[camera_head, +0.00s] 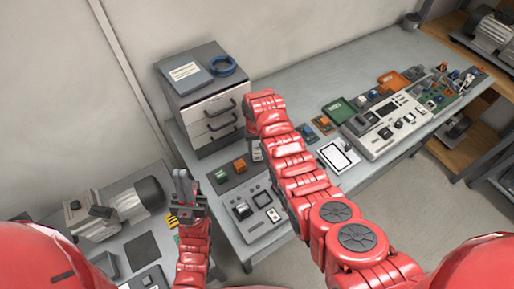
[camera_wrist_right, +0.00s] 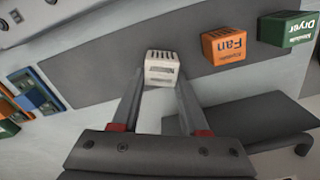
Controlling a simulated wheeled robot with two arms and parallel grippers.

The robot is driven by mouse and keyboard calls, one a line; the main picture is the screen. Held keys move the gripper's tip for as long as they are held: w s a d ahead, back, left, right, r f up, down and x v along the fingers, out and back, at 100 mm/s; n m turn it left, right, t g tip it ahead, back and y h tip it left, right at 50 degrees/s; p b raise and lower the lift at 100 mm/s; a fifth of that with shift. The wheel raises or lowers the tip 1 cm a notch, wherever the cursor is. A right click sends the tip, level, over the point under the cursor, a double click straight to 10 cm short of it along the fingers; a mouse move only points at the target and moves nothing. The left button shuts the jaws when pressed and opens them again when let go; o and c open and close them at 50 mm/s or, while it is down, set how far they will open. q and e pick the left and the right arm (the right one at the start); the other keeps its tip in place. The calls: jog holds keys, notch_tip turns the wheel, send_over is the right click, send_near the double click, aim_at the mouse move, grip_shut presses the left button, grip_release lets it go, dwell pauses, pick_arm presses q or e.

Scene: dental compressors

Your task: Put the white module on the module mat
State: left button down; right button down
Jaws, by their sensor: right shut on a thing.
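The white module (camera_wrist_right: 162,68) sits between the fingertips of my right gripper (camera_wrist_right: 161,82), which is shut on it. The dark grey module mat (camera_wrist_right: 215,60) runs behind and beneath it in the right wrist view, with the module over its area. I cannot tell whether the module touches the mat. On the mat are an orange Fan module (camera_wrist_right: 228,46) and a green Dryer module (camera_wrist_right: 290,30). In the head view the mat (camera_head: 222,187) lies before the drawer unit, and my right arm hides most of that gripper. My left gripper (camera_head: 183,174) is open and empty at the left.
A drawer unit (camera_head: 210,104) with protruding handles stands close behind the mat. A control panel (camera_head: 259,213) lies in front of it. A motor-like machine (camera_head: 115,207) is at the left. A larger panel (camera_head: 388,124) and coloured trays fill the bench at the right.

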jog(key=shift+s+f, duration=0.15)
jog(key=shift+f, duration=0.15)
jog(key=shift+f, duration=0.2)
jog(key=shift+c, duration=2.1)
grip_release()
jog(key=shift+r, duration=0.1)
jog(key=shift+r, duration=0.15)
